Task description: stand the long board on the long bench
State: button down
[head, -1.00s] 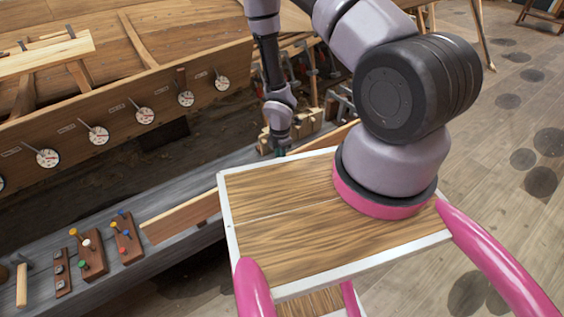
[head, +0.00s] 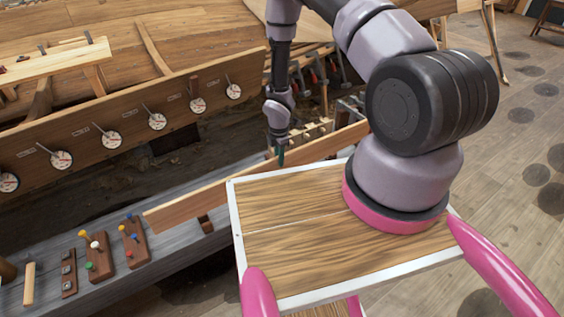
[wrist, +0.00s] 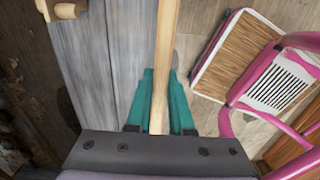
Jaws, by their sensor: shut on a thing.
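The long board (head: 190,206) is a pale, narrow plank held on edge, its broad face toward the head camera. My gripper (head: 279,157) is shut on it from above, around mid-length. In the wrist view the teal fingers (wrist: 161,100) clasp both sides of the board's thin top edge (wrist: 162,60). The long bench (head: 150,277) is a grey plank surface running from lower left toward upper right. The board runs roughly along the bench near its right edge. My body hides part of the board's lower side, and I cannot tell whether it touches the bench.
Peg blocks (head: 97,257) and a wooden cylinder-handled tool (head: 29,284) occupy the bench's left end. A small brown block (head: 206,224) shows below the board. A hull panel with several dials (head: 112,139) stands behind. Clamps (head: 315,75) are at the back. Floor (head: 520,120) is open at right.

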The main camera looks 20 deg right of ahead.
jog(key=shift+w+a, duration=0.1)
jog(key=shift+w, duration=0.3)
jog(key=shift+s+f, duration=0.1)
jog(key=shift+f, duration=0.25)
notch_tip(320, 180, down, 9)
jog(key=shift+w, duration=0.2)
dwell(0.3)
dwell(0.7)
jog(key=c, duration=0.7)
grip_release()
jog(key=shift+f, duration=0.1)
notch_tip(320, 180, up, 11)
jog(key=shift+f, duration=0.1)
